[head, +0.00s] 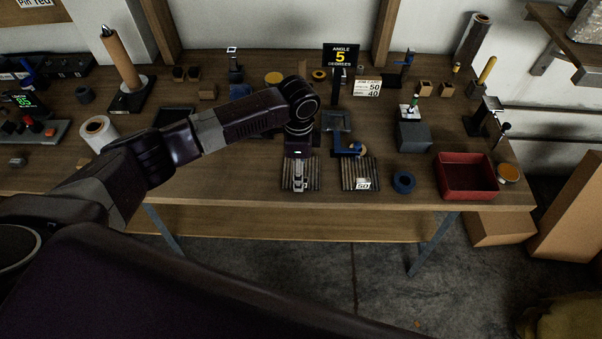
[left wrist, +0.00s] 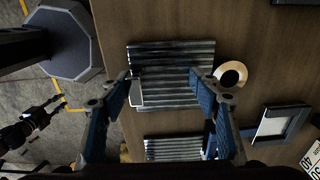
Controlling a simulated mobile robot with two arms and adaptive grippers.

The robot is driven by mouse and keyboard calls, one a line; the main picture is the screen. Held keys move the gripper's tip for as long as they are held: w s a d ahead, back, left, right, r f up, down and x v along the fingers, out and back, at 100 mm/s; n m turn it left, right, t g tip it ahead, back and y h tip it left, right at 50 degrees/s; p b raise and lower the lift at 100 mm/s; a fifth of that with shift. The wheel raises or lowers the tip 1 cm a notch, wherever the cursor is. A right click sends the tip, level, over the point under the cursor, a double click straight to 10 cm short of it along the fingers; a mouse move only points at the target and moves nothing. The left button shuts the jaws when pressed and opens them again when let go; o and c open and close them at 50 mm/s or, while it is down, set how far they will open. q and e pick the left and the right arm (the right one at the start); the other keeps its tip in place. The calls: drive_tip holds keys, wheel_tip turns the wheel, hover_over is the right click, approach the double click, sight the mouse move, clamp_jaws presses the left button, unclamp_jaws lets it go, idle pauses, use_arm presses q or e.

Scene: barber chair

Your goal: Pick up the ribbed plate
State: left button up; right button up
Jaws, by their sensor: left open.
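Two grey ribbed plates lie side by side near the table's front edge in the head view, a left one (head: 287,172) and a right one (head: 350,170). My left gripper (head: 299,188) is above the left plate, pointing down and hiding its middle. In the left wrist view the open fingers of my left gripper (left wrist: 172,88) stand either side of this ribbed plate (left wrist: 175,60), with nothing held. I cannot tell whether they touch it. The other plate (left wrist: 172,148) is partly cut off below. A dark jointed part, seemingly my right gripper (left wrist: 42,118), shows over the floor; its jaws are unclear.
A round cream-and-dark piece (left wrist: 230,75) sits close by the plate, with a framed tray (left wrist: 283,122) behind.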

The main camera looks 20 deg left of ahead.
use_arm(q)
drive_tip(key=shift+s+a+f, duration=0.1)
drive_tip(key=shift+s+f, duration=0.1)
drive_tip(key=shift+f, duration=0.05)
clamp_jaws()
idle(0.3)
